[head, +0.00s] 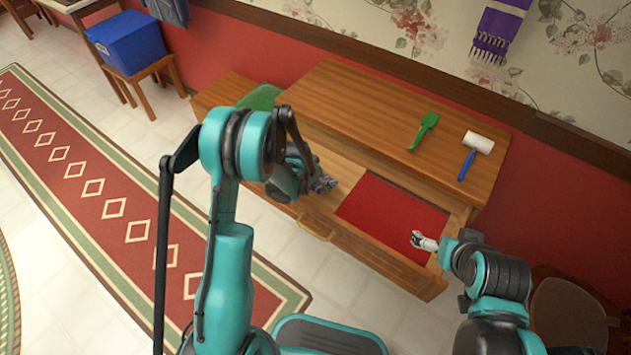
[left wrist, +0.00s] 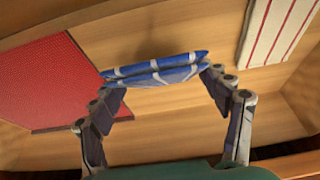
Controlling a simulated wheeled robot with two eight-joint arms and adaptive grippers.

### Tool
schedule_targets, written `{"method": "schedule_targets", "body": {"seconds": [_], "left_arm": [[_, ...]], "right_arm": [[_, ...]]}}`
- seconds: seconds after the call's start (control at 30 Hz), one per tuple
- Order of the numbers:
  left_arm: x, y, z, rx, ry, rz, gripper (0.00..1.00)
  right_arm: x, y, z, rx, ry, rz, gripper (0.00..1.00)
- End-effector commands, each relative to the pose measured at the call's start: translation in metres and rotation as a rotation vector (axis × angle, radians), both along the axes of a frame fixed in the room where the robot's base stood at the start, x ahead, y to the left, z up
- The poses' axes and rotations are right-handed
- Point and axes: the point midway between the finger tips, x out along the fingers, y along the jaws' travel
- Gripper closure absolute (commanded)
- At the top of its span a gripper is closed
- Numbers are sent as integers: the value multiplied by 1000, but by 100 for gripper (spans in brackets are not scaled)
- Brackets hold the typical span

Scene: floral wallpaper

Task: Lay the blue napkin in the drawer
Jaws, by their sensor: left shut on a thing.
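The blue napkin (left wrist: 160,72), folded and with white stripes, is pinched between the fingertips of my left gripper (left wrist: 158,92) in the left wrist view. In the head view my left gripper (head: 326,184) is over the left part of the open drawer (head: 372,260); the napkin is hard to make out there. Bare wooden drawer floor shows under the napkin in the left wrist view (left wrist: 180,112). My right gripper (head: 420,241) is over the drawer's right end, too small to tell if open or shut.
A flat red cloth (head: 385,210) covers the right part of the drawer. A white cloth with red stripes (left wrist: 278,30) lies at the other side in the left wrist view.

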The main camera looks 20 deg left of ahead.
Motion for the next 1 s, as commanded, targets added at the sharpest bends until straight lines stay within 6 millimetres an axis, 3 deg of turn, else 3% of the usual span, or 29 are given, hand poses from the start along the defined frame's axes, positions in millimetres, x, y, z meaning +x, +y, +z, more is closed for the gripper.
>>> {"method": "schedule_targets", "body": {"seconds": [0.03,0.1,0.53,1.0], "left_arm": [[0,0,-1,0,0,0,16],[0,0,0,0,0,0,3],[0,0,6,0,0,0,3],[-33,12,96,0,0,1,3]], "right_arm": [[0,0,-1,0,0,0,3],[0,0,0,0,0,0,3],[0,0,6,0,0,0,3],[0,0,42,0,0,0,3]]}}
